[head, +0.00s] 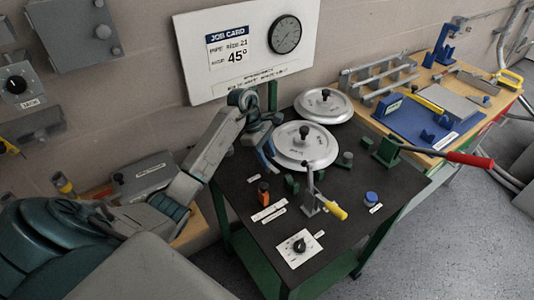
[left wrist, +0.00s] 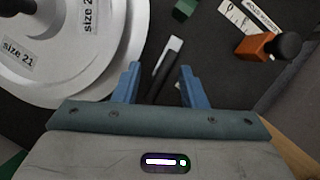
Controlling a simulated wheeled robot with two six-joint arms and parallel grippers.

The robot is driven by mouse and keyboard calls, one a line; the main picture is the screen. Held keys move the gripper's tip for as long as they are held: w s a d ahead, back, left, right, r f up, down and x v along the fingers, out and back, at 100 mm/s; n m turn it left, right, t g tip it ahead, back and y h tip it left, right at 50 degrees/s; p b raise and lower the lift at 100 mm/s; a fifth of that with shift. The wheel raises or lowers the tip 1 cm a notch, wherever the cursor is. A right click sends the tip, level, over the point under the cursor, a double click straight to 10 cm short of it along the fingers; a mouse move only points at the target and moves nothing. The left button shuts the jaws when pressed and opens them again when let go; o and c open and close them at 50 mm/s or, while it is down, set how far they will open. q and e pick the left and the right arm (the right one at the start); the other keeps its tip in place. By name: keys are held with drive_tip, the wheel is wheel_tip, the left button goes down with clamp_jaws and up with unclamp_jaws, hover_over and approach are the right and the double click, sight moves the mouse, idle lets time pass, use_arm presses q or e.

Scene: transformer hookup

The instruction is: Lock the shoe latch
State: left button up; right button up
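An orange latch piece with a black knob (head: 263,190) stands on the left part of the black bench top, with a white label beside it. I take it for the shoe latch, but the label is too small to read surely. It also shows at the upper right of the left wrist view (left wrist: 262,46). My left gripper (head: 267,160) is above the bench, behind the orange piece and beside the front round disc. My right gripper is not in view.
Two pale round discs marked with sizes, the front one (head: 290,152) close to my gripper, sit on the bench. A yellow-handled lever (head: 335,211), a blue knob (head: 371,198) and a red-handled lever (head: 468,159) stand to the right. A dial plate (head: 300,248) is near the front edge.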

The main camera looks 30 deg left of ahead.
use_arm(q)
drive_tip(key=shift+w+f, duration=0.1)
drive_tip(key=shift+f, duration=0.05)
drive_tip(key=shift+c, duration=0.2)
clamp_jaws()
